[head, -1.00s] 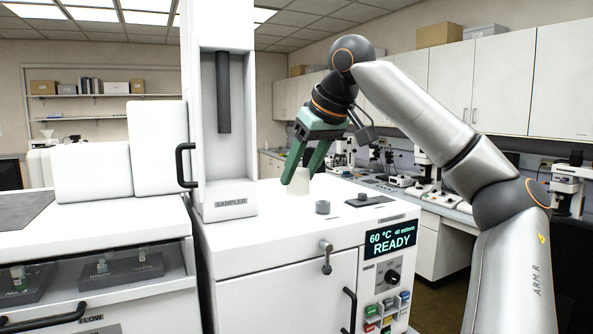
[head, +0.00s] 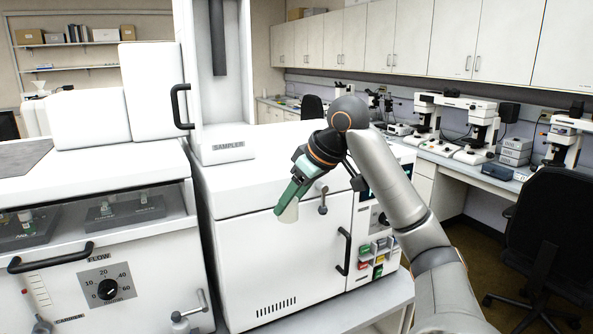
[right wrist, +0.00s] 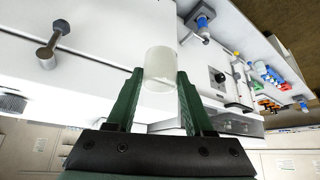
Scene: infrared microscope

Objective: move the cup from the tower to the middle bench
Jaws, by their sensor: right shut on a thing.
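The cup (head: 289,213) is small, whitish and translucent. My right gripper (head: 287,204) is shut on it, in front of the white cabinet's door. In the right wrist view the cup (right wrist: 160,68) sits between the two green fingers. The white tower (head: 225,100) marked SAMPLER rises behind and to the left, apart from the cup. A bench (head: 460,160) with microscopes runs along the right wall; I cannot tell if it is the middle bench. My left gripper is not in view.
The white cabinet (head: 250,262) has a black door handle (head: 344,250) and a metal knob (head: 322,197) close to my right gripper. A dark office chair (head: 550,225) stands at the right. Microscopes (head: 484,125) occupy much of the wall bench. Some floor shows between cabinet and chair.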

